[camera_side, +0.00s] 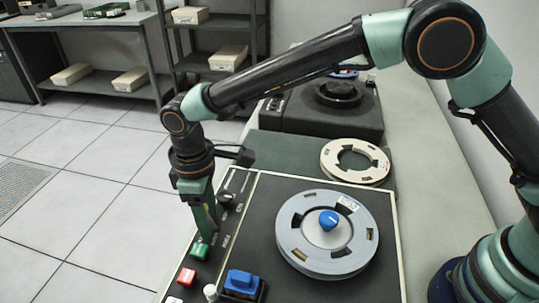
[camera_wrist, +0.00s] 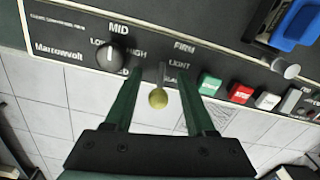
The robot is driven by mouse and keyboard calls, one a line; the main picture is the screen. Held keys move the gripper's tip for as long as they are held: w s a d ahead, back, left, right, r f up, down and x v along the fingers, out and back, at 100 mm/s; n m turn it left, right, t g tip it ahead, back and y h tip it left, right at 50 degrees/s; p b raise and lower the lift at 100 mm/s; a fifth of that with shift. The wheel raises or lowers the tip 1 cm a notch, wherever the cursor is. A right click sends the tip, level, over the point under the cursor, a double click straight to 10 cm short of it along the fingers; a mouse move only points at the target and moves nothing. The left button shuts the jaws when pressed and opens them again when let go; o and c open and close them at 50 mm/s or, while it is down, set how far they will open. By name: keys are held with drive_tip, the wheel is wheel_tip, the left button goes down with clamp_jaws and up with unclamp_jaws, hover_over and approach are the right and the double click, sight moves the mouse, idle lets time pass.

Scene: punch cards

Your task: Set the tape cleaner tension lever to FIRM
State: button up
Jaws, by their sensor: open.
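The tension lever, a short metal stem with a yellow ball tip (camera_wrist: 158,98), stands on the black control panel (camera_wrist: 225,55) in the wrist view. The labels FIRM (camera_wrist: 184,46) and LIGHT are printed to its right, with a third, partly hidden label below. The stem's foot is roughly level with LIGHT; I cannot tell its exact setting. My gripper (camera_wrist: 160,76) is open, with one green finger on each side of the lever and visible gaps between. In the side view my gripper (camera_side: 207,226) is low over the panel's left part and the lever cannot be made out.
A black LOW-MID-HIGH knob (camera_wrist: 108,55) is left of the lever. Green (camera_wrist: 209,84), red (camera_wrist: 240,94) and white (camera_wrist: 267,100) buttons lie to its right. A blue-handled part (camera_side: 240,283) and a grey tape reel (camera_side: 300,255) are on the panel.

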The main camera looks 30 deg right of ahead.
drive_tip(key=shift+c, duration=0.3)
clamp_jaws()
drive_tip(key=shift+s+d+r+t+y, duration=0.1)
drive_tip(key=shift+s+t+y, duration=0.1)
drive_tip(key=shift+t+y, duration=0.4)
drive_tip(key=shift+s+d+t+y, duration=0.2)
drive_tip(key=shift+s+t+y, duration=0.05)
drive_tip(key=shift+t+y, duration=0.45)
drive_tip(key=shift+s+d+t+y, duration=0.2)
drive_tip(key=shift+s+t+y, duration=0.05)
drive_tip(key=shift+t+y, duration=0.4)
drive_tip(key=shift+o, duration=0.3)
unclamp_jaws()
